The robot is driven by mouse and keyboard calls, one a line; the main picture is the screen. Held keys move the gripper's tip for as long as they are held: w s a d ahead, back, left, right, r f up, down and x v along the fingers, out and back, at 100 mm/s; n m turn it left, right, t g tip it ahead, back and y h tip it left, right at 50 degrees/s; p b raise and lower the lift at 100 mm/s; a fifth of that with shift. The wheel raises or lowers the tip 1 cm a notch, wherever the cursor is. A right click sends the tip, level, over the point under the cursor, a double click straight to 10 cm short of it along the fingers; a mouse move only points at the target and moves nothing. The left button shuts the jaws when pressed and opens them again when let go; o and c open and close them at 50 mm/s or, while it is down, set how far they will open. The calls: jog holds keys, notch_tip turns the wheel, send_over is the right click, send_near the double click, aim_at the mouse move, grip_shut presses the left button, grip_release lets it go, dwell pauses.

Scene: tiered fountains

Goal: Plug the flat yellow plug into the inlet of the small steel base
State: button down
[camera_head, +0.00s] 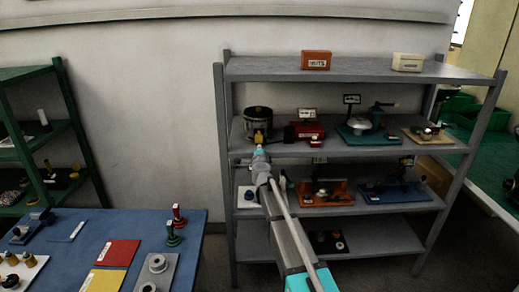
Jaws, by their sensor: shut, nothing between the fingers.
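A small dark steel base (257,116), round like a pot, stands at the left end of the second shelf. A small yellow piece (259,137), which looks like the flat yellow plug, is against the low front of the base. I cannot tell whether it is seated in the inlet, and the inlet is hidden. My gripper (259,148) is just in front of the yellow piece, shut with nothing held. My arm reaches up from the lower right and hides part of the lower shelf.
A dark block (290,133) and a red unit (309,131) stand right of the base. A green device (365,132) is further right. The grey shelf post (226,170) is close on the left. A blue table (190,228) stands at lower left.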

jog(key=s, duration=1)
jog(key=shift+s, duration=0.4)
jog(key=shift+r, duration=0.1)
jog(key=s+a+f+n+g+y+p, duration=0.25)
jog(key=s+n+g+y+p, duration=0.45)
jog(key=s+n, duration=0.7)
jog(key=s+d+f+n+g+h+p, duration=0.1)
jog(key=s+d+f+g+h, duration=0.1)
jog(key=s+d+g, duration=0.3)
jog(key=s+d+f+n+g+h+p, duration=0.1)
jog(key=s+d+g+h, duration=0.4)
jog(key=s+d, duration=0.5)
jog(key=s+f+g+p, duration=0.1)
jog(key=s+f, duration=0.1)
jog(key=s, duration=0.2)
jog(key=shift+s+d+f+n, duration=0.3)
jog(key=shift+d+f, duration=0.05)
